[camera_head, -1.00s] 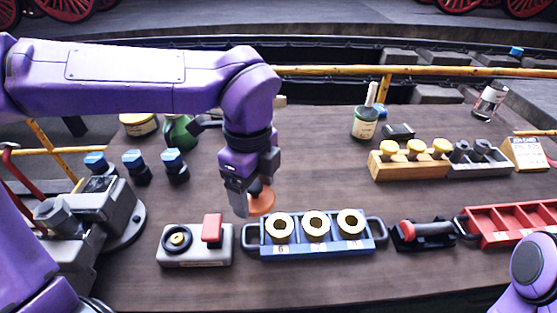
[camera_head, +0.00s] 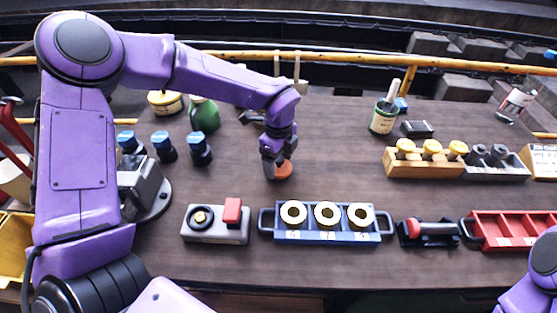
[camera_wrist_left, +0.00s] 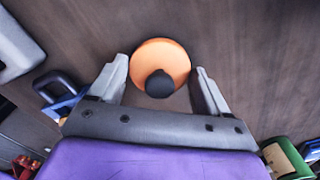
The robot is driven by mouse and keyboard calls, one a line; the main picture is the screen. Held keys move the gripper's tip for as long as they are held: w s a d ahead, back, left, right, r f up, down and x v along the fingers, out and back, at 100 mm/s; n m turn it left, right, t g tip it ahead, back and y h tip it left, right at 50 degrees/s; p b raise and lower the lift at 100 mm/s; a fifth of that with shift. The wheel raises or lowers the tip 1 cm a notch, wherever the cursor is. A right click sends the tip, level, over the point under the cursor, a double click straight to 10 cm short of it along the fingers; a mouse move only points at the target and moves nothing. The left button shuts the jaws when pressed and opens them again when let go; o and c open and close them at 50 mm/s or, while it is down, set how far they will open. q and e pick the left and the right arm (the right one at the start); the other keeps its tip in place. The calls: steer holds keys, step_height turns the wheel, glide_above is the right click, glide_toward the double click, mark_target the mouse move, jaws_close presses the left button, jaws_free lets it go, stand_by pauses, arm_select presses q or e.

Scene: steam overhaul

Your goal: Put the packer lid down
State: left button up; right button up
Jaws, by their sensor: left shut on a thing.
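The packer lid is an orange disc (camera_head: 285,170) with a black knob (camera_wrist_left: 160,84). It is at or just above the bare brown tabletop, behind the blue tray; I cannot tell whether it touches the wood. My left gripper (camera_head: 275,173) points down and is shut on the lid. In the left wrist view the orange disc (camera_wrist_left: 160,58) shows between the two grey fingers, its knob towards the palm. My right gripper is out of view; only a purple part of that arm shows at the lower right.
A blue tray (camera_head: 325,236) with three cream rings stands in front of the lid. A grey box with a red button (camera_head: 217,232) is left of it. Blue-capped items (camera_head: 163,147) and a green bottle (camera_head: 204,115) stand to the left and back. The wood right of the lid is clear.

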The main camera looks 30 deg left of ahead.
arm_select(q)
steer(key=shift+w+f, duration=0.1)
steer(key=shift+f, duration=0.8)
steer(key=o, duration=1)
steer(key=shift+r, duration=0.4)
step_height(320, 180, up, 10)
steer(key=shift+r+b, duration=0.25)
steer(key=shift+b, duration=0.5)
steer(key=shift+r, duration=0.6)
